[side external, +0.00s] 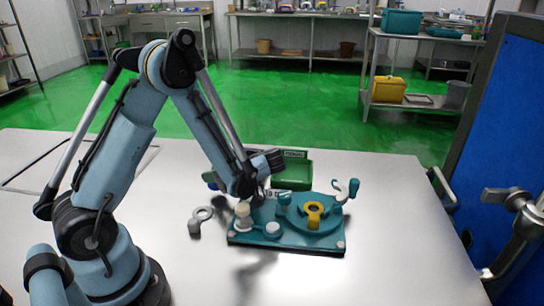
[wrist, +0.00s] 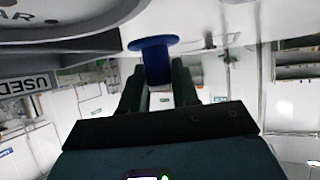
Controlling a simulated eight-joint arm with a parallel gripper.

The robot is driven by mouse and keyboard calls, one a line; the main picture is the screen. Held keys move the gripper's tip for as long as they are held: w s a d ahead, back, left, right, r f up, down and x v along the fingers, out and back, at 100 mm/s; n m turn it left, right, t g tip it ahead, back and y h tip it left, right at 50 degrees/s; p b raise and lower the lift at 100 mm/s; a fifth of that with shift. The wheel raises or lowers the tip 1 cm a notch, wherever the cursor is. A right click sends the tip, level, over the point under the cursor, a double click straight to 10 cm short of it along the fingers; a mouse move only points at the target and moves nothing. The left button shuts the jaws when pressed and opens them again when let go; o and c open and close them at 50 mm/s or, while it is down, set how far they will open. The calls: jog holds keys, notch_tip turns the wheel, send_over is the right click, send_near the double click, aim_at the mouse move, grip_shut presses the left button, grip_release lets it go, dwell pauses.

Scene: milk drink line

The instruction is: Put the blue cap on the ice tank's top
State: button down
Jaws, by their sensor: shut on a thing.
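The blue cap (wrist: 154,44) shows in the wrist view as a wide round disc on a narrower stem. My gripper (wrist: 158,78) is shut on its stem, with one dark green finger on each side. The disc points away from my gripper. In the side view my gripper end is above the back left of a teal board (side external: 290,243), and the cap cannot be made out there. I cannot tell for sure which part is the ice tank. A large round grey part with lettering (wrist: 60,18) is at the wrist view's upper left, apart from the cap.
The board carries a teal round part (side external: 288,212), a yellow piece (side external: 314,215), a pale knobbed post (side external: 243,213) and a small pale disc (side external: 273,229). A green bin (side external: 292,178) stands behind. The table's right side is clear.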

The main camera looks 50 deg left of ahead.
jog(key=shift+f, duration=0.45)
jog(key=shift+f, duration=0.2)
jog(key=c, duration=0.8)
grip_release()
jog(key=shift+c, duration=0.2)
